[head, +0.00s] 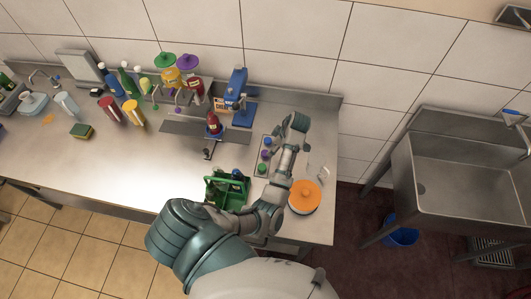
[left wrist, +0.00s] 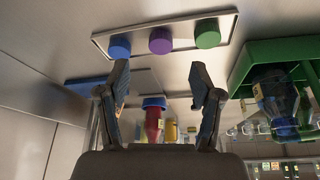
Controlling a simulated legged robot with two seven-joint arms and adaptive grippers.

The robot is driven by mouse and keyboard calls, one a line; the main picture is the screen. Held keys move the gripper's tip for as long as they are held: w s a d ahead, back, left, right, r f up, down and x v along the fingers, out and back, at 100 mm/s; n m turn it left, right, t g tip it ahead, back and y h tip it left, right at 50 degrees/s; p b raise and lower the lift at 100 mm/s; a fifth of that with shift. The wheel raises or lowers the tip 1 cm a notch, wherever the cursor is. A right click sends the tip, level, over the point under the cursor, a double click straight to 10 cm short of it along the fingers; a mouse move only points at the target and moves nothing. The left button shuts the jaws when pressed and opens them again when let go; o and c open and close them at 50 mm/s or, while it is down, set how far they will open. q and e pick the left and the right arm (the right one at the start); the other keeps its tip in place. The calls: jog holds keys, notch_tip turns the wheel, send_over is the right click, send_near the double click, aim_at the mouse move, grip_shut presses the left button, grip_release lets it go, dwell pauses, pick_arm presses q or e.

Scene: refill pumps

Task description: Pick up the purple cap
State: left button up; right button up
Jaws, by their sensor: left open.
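The purple cap (head: 265,154) sits on a small pale tray (head: 258,174) between a blue cap (head: 268,140) and a green cap (head: 262,168). In the left wrist view the purple cap (left wrist: 160,40) is in the middle of the row, flanked by the blue cap (left wrist: 119,46) and the green cap (left wrist: 207,33). My left gripper (left wrist: 159,78) is open and empty. Its fingers point toward the row, with the purple cap beyond and between the fingertips, apart from them. In the head view the hand (head: 297,123) is right of the tray.
A green crate (head: 212,200) holding bottles stands left of my forearm. A red bottle (head: 213,123) and a blue dispenser (head: 237,92) stand behind and left of the tray. An orange-lidded pot (head: 304,196) is at the counter's right. The counter's left front is clear.

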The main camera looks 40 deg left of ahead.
aim_at(265, 153)
pick_arm(q)
jog(key=shift+x, duration=1.15)
jog(key=shift+w+a+f, duration=0.1)
jog(key=shift+a+f, duration=0.2)
jog(key=x, duration=0.1)
jog(key=p+x, duration=0.1)
jog(key=x, duration=0.2)
jog(key=shift+s+a+f, duration=0.1)
jog(key=shift+s+a, duration=0.15)
jog(key=shift+s, duration=0.05)
jog(key=shift+f, duration=0.2)
pick_arm(e)
jog(key=shift+w+a+r, duration=0.4)
jog(key=shift+w+r, duration=0.25)
jog(key=shift+r, duration=0.15)
pick_arm(q)
jog(key=c, duration=0.8)
pick_arm(e)
jog(key=shift+d, duration=0.1)
